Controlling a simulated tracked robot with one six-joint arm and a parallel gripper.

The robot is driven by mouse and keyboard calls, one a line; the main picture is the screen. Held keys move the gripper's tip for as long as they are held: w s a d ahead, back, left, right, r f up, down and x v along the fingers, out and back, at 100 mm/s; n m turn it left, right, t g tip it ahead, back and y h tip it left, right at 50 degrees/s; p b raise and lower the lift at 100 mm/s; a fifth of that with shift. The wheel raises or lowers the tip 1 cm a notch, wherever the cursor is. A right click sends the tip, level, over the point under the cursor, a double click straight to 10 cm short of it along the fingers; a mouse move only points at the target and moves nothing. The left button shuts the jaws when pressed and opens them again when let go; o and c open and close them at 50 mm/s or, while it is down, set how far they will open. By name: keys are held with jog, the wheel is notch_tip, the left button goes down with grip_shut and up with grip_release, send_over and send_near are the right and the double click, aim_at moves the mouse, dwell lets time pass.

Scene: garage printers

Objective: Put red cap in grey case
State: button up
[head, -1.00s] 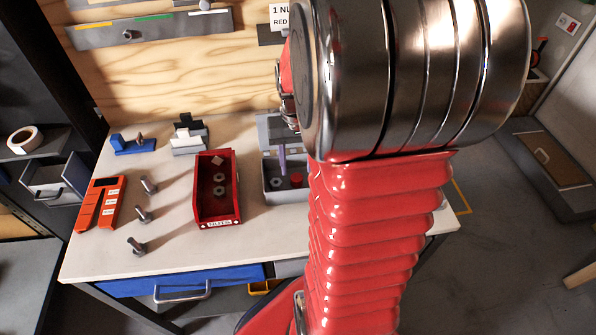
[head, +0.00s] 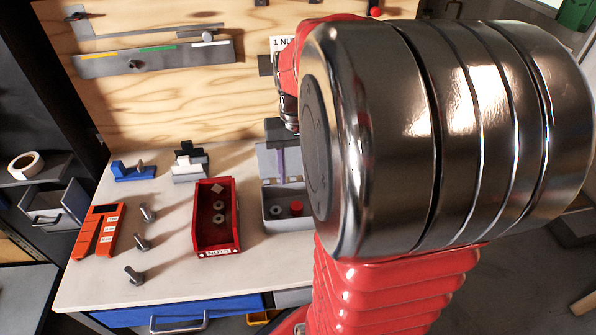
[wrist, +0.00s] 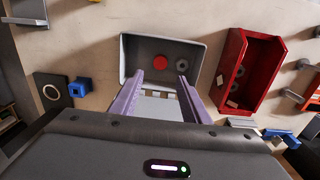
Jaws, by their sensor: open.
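The grey case (head: 268,222) stands open on the bench, right of the red bin. The red cap (head: 296,208) lies inside it beside a grey nut (head: 275,211). In the wrist view the red cap (wrist: 161,62) rests on the floor of the grey case (wrist: 124,58), with the nut (wrist: 183,65) to its right. My gripper (wrist: 160,78) is open, its two purple fingers apart with nothing held between them. It is above the case, clear of the cap. In the head view my arm hides part of the gripper and the case's right side.
A red bin (head: 216,245) labelled NUTS, holding several small parts, stands close left of the case. Several bolts (head: 140,241), an orange holder (head: 97,233) and a blue block (head: 134,171) lie farther left. A wooden backboard (head: 170,95) rises behind the bench.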

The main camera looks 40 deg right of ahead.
jog(key=s+a+r+n+t, duration=0.2)
jog(key=a+r+n, duration=0.1)
jog(key=a, duration=0.8)
jog(key=s+a+r+n+t, duration=0.3)
jog(key=a+r+n, duration=0.1)
jog(key=a, duration=0.7)
jog(key=shift+t, duration=0.3)
jog(key=shift+a, duration=0.1)
jog(key=shift+c, duration=0.4)
jog(key=shift+c, duration=1)
